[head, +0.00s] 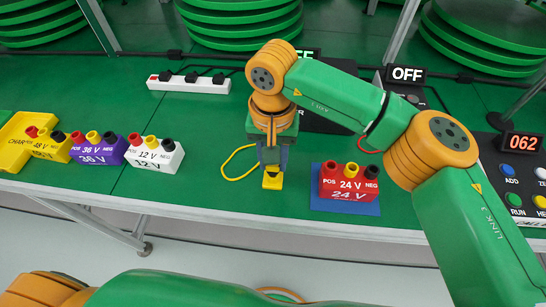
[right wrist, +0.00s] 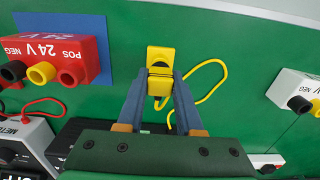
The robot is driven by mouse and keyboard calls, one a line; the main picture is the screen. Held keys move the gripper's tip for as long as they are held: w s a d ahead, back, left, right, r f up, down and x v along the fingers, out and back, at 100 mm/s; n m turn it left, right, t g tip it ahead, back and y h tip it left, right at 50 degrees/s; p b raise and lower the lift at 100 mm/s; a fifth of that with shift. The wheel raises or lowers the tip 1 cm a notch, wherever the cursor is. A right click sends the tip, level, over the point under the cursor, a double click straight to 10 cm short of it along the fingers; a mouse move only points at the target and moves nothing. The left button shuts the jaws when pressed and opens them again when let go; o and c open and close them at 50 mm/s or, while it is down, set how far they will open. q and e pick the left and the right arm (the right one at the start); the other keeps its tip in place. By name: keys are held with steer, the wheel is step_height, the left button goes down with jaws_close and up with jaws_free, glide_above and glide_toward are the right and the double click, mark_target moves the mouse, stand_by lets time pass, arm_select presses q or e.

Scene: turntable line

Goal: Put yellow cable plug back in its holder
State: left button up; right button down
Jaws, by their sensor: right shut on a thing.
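My right gripper (head: 271,165) points down near the table's front edge, with its fingers shut on the yellow cable plug (right wrist: 160,86). A yellow block (head: 272,183), which looks like the holder, is right at the fingertips; it also shows in the right wrist view (right wrist: 160,54). Plug and block overlap in both views, so I cannot tell whether the plug is seated in it or just above it. A thin yellow cable (head: 224,166) loops from the plug across the green table. My left gripper is out of view.
A red 24 V block (head: 347,182) on a blue mat (head: 318,204) stands right of the gripper. White 12 V (head: 153,154), purple 36 V (head: 97,150) and yellow 48 V (head: 49,145) blocks stand left. A white power strip (head: 190,84) lies behind. A button panel (head: 515,184) is far right.

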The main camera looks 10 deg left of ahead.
steer(key=shift+f, duration=0.1)
stand_by(0.3)
steer(key=shift+f+b, duration=0.35)
steer(key=shift+b, duration=0.05)
steer(key=shift+f, duration=0.15)
steer(key=shift+f+b, duration=0.25)
steer(key=shift+b, duration=0.1)
stand_by(0.7)
steer(key=shift+c, duration=2.4)
jaws_free()
